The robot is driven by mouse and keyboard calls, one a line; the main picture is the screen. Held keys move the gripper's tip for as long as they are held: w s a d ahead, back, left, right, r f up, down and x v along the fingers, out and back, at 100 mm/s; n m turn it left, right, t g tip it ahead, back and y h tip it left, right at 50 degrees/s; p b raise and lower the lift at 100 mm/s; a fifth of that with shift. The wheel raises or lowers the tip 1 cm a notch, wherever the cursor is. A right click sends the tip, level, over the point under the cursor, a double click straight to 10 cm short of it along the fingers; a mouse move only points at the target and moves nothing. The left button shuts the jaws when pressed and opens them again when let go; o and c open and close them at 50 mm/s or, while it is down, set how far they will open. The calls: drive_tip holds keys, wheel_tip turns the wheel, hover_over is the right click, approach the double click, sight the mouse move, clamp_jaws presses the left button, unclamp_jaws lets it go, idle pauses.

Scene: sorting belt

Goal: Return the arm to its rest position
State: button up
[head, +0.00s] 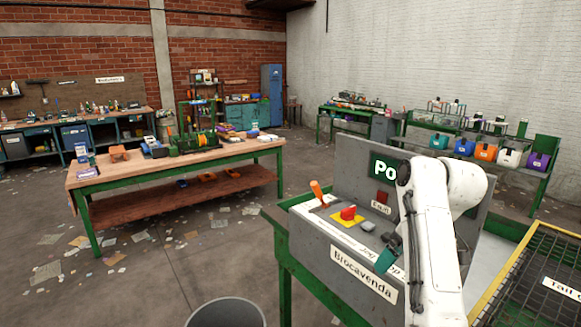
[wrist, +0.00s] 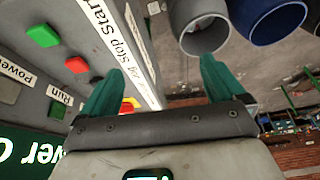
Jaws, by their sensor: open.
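My white arm (head: 432,225) is raised and bent over the right end of the grey control console (head: 312,238) in the head view. A teal finger of my gripper (head: 387,259) shows there, pointing down near the console's sloped top. In the wrist view my gripper (wrist: 165,62) has its two teal fingers wide apart, with nothing held between them. The console's edge and its label strip (wrist: 128,52) lie behind and beside the left finger. Whether the finger touches the console I cannot tell.
The console carries a red knob (head: 348,213), an orange lever (head: 317,190) and an upright panel (head: 352,165). A yellow-edged mesh guard (head: 545,262) is at right. A grey bin (head: 226,313) stands in front. A green-framed workbench (head: 180,170) is left, with open floor between.

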drive_tip(key=s+d+f+m+g+h+b, duration=0.1)
drive_tip(key=s+d+f+m, duration=0.1)
drive_tip(key=s+f, duration=0.85)
drive_tip(key=s+d+f+m+h+b, duration=0.1)
drive_tip(key=s+d+f+m, duration=0.1)
drive_tip(key=s+f, duration=0.85)
drive_tip(key=s+f+m, duration=0.2)
drive_tip(key=s+f, duration=0.3)
drive_tip(key=s, duration=0.7)
drive_tip(key=s+f+m+g, duration=0.1)
drive_tip(key=s+f, duration=0.4)
drive_tip(key=s, duration=0.7)
drive_tip(key=shift+s+m+g+h+b, duration=0.3)
drive_tip(key=shift+s+m+h+b, duration=0.1)
drive_tip(key=shift+b, duration=0.05)
drive_tip(key=shift+d, duration=0.1)
drive_tip(key=shift+c, duration=0.4)
